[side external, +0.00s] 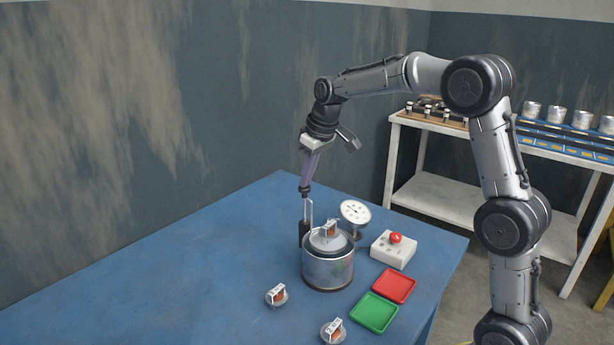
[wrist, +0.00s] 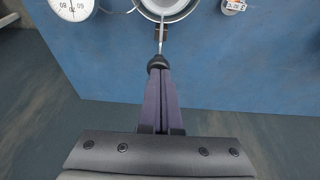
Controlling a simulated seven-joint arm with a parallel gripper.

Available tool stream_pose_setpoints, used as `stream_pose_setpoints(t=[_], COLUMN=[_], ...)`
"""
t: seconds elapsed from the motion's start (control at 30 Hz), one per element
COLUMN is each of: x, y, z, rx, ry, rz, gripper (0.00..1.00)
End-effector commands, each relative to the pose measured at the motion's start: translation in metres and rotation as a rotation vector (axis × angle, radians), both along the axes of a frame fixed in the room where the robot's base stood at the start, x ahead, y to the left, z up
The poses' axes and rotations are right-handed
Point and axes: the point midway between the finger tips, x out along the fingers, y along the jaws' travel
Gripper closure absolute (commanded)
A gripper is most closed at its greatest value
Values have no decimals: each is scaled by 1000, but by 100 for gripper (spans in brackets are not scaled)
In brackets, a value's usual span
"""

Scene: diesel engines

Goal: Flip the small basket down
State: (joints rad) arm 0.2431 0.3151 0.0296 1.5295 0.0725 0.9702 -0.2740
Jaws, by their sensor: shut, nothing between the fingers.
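A round metal pot (side external: 328,270) stands on the blue table, with a smaller metal bowl-like insert (side external: 345,244) at its top; this may be the small basket, but I cannot tell for certain. A small part with an orange and white label (side external: 331,229) rests in it. A thin upright metal loop with a dark grip (side external: 303,234) stands at the pot's left side. My gripper (side external: 304,191) is shut, pointing down just above the loop; I cannot tell whether it touches it. In the wrist view, my gripper's closed tips (wrist: 158,66) are beside the pot's rim (wrist: 168,14).
A dial gauge (side external: 355,213) and a white box with a red button (side external: 394,249) stand right of the pot. Red (side external: 394,286) and green (side external: 374,312) trays lie in front. Two small labelled parts (side external: 277,295) (side external: 333,331) sit at front. The table's left is clear.

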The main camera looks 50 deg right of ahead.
Motion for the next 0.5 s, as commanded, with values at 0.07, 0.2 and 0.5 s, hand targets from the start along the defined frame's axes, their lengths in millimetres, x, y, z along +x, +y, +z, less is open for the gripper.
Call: stream_pose_setpoints(t=[0.07, 0.2, 0.5], x=[0, 0, -1], y=[0, 0, 0], z=[0, -6, -60], rx=[0, 1, 1], ry=[0, 3, 4], rz=[0, 0, 1], gripper=[100, 100, 100])
